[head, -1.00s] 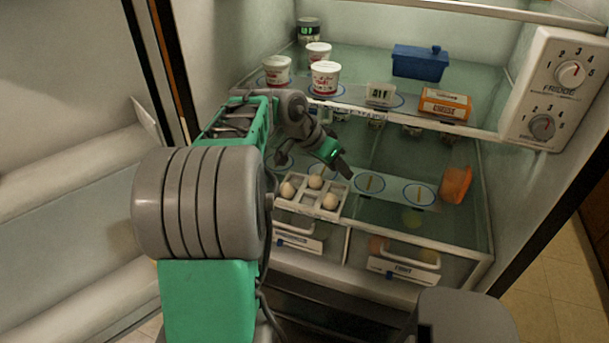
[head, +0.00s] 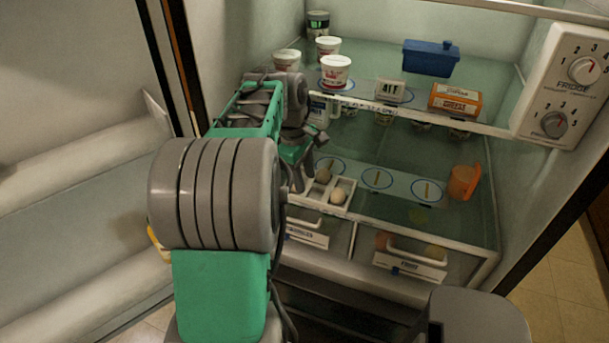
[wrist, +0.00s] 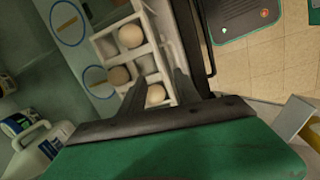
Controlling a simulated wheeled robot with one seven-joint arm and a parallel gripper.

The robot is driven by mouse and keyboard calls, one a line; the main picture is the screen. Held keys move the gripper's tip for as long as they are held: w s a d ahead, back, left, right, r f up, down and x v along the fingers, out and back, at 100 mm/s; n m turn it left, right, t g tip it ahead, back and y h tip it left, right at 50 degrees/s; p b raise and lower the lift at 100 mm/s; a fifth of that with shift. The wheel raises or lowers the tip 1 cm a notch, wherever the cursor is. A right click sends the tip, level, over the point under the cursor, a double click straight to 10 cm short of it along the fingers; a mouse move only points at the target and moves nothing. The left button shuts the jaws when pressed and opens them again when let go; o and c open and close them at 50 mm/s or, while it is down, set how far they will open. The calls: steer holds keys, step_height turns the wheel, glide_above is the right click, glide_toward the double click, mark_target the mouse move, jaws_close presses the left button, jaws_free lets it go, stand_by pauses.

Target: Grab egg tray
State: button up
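The egg tray is a white compartmented tray (head: 347,184) on the fridge's lower glass shelf. My arm hides its left part in the head view. Two eggs show there, one of them at the near right (head: 338,196). In the wrist view, the tray (wrist: 166,62) holds three visible eggs, and some compartments are empty. My gripper (wrist: 160,76) is open, its two dark fingers apart at the tray's near end with an egg (wrist: 155,94) visible between them. I cannot tell whether the fingers touch the tray. In the head view, my gripper (head: 311,180) is partly hidden at the tray's left.
The upper shelf (head: 375,108), with cups, a blue container (head: 430,58) and an orange box (head: 455,101), lies above. A white jug (wrist: 42,145) is near my gripper. The shelf right of the tray is mostly clear.

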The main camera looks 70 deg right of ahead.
mark_target(309, 199)
steer(key=f, duration=0.5)
steer(key=s+d+f, duration=0.1)
steer(key=f, duration=0.1)
steer(key=shift+f, duration=0.35)
jaws_close()
stand_by(0.4)
